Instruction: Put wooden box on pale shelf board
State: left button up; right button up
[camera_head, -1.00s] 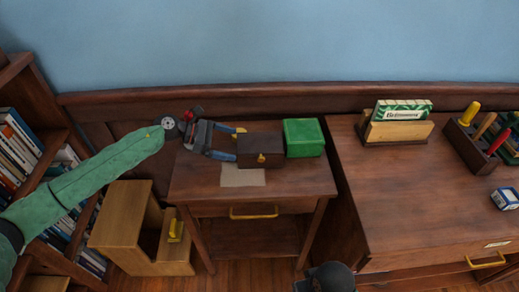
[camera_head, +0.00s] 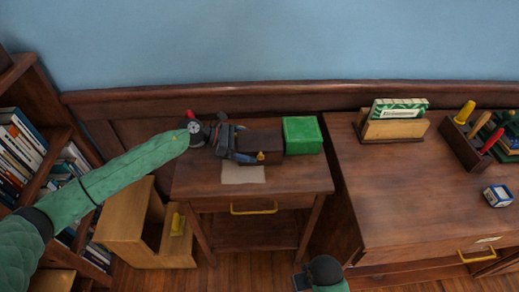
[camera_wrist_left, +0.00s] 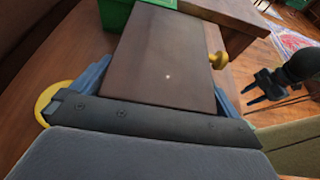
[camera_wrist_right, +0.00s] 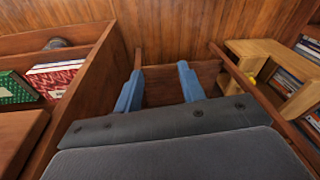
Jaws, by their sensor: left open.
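The wooden box (camera_head: 262,144) is dark brown with a small yellow knob on its front. It stands on the small side table, and its top fills the middle of the left wrist view (camera_wrist_left: 165,58). My left gripper (camera_head: 246,146) is open at the box's left end, with one blue finger on either side of it; I cannot tell whether they touch. A pale flat rectangle (camera_head: 242,174) lies on the table in front; I cannot tell if it is the pale shelf board. My right gripper (camera_wrist_right: 158,88) is open and empty, low in front of the table.
A green box (camera_head: 302,135) stands close to the right of the wooden box. A light wood step unit (camera_head: 127,221) is left of the side table (camera_head: 300,181). A desk (camera_head: 400,190) with a card holder and tool rack stands right. A bookcase is far left.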

pick_arm(q)
jog(key=c, duration=1.2)
